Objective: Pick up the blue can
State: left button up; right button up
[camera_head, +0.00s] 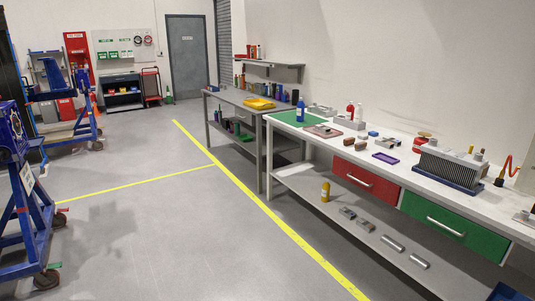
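A small blue can-shaped object (300,110) stands upright on the green mat (283,117), at the far left end of the white workbench (400,146). It is small in the head view, so I cannot tell whether it is a can or a bottle. Nothing touches it that I can see. Neither of my grippers shows in this view.
Red and white bottles and small parts share the bench top with a finned metal block (452,165). Blue wheeled stands (22,205) are at left. The grey floor (140,220) between is clear.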

aim_at(300, 105)
jog(key=i, duration=0.75)
jog(key=i+z, duration=0.1)
jog(key=i, duration=0.6)
jog(key=i+j+z, duration=0.1)
jog(key=i, duration=0.6)
